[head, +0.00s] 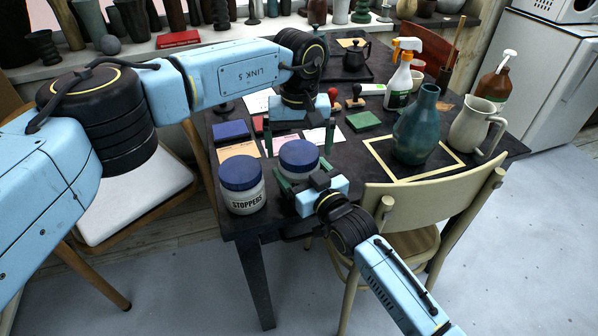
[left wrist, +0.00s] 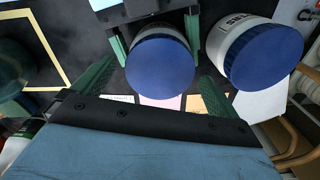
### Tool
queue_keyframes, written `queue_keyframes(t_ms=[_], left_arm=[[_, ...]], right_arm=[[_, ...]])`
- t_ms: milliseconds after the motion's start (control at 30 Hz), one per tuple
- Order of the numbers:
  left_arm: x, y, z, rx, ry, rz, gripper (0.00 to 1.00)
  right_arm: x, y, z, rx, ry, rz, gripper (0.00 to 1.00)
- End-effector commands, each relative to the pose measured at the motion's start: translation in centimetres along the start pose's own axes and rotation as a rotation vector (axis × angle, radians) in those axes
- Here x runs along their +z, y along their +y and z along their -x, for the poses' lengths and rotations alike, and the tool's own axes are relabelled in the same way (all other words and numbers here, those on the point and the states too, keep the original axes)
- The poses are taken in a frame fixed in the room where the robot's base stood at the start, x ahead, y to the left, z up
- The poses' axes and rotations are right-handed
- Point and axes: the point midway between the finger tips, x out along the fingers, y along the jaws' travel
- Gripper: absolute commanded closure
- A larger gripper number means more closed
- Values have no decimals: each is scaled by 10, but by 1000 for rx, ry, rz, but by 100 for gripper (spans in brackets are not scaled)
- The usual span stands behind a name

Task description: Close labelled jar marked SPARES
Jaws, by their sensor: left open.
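A white jar with a blue lid (head: 299,157) stands at the table's front edge, and its lid fills the middle of the left wrist view (left wrist: 160,68). The lid sits on the jar; whether it is tight I cannot tell. Its label is hidden, so I cannot read SPARES. My left gripper (head: 298,151) is above it, open, with one green finger on each side of the lid, apart from it. My right gripper (head: 303,172) reaches in from the front with its fingers against both sides of the jar body; it also shows in the left wrist view (left wrist: 155,36).
A second blue-lidded jar (head: 242,186) labelled STOPPERS stands close on the left. Coloured cards and pads lie behind. A teal vase (head: 416,128), a cream jug (head: 475,127) and a spray bottle (head: 400,78) stand to the right. A chair (head: 430,195) is at the front.

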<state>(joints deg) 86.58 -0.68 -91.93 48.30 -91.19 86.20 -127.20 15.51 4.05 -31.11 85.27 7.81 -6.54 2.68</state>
Motion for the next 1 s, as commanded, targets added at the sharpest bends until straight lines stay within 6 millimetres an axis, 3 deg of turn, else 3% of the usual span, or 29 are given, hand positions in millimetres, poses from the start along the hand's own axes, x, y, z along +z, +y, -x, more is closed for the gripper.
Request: queue_keyframes(t_ms=[300,667,833,1000], left_arm=[[0,0,38,0,1,1,2],[0,0,39,0,0,17,5],[0,0,41,0,0,167,5],[0,0,45,0,-1,462,5]], right_arm=[[1,0,0,1,-2,2,83],[1,0,0,1,-2,2,83],[1,0,0,1,-2,2,83],[1,0,0,1,-2,2,83]])
